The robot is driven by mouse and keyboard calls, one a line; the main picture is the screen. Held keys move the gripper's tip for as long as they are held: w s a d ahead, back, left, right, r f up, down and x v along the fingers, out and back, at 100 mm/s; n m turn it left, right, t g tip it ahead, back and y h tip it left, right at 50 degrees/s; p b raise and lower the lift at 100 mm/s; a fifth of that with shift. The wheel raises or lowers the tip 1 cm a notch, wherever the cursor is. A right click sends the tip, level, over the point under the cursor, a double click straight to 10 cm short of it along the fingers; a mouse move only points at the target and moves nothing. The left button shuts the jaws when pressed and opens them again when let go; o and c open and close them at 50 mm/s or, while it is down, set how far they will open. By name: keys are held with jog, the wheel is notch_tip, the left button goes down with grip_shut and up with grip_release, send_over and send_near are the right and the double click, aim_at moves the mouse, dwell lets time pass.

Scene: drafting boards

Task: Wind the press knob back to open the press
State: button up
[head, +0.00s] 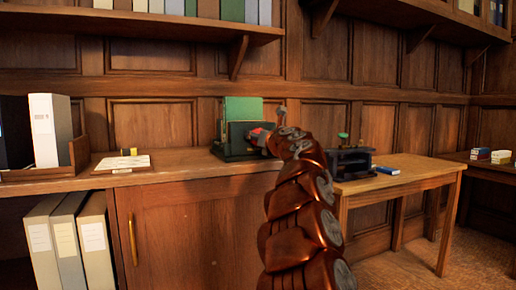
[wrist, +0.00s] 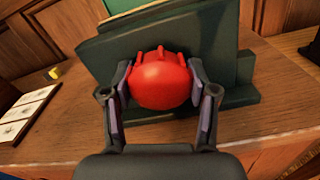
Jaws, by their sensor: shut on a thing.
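The press is a dark green block-like body (head: 236,139) on the wooden counter, with a lighter green upright panel (head: 243,108) at its back. In the wrist view its dark green body (wrist: 105,72) fills the middle. The red knob (wrist: 160,82) is round with small ridges on top and faces the wrist camera. My gripper (wrist: 161,88) is shut on the red knob, one finger on each side. In the head view my copper arm reaches up to the press and hides its right part; a bit of the red knob (head: 257,133) shows.
A tray with white cards and a small yellow block (head: 123,162) lies left of the press. A white binder (head: 50,130) stands farther left. A wooden table (head: 400,180) with a dark device (head: 350,162) and a blue box (head: 387,170) is at right. Shelves hang above.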

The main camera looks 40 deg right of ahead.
jog(key=n+b, duration=0.1)
jog(key=n, duration=0.2)
jog(key=n+b, duration=0.2)
jog(key=n, duration=0.1)
jog(key=shift+d+f+n, duration=0.1)
jog(key=shift+f+n, duration=0.1)
jog(key=shift+n, duration=0.1)
jog(key=shift+r+n, duration=0.2)
jog(key=shift+n, duration=1)
jog(key=shift+n+b, duration=0.5)
jog(key=shift+n, duration=0.7)
jog(key=o, duration=1.2)
jog(key=shift+c, duration=0.2)
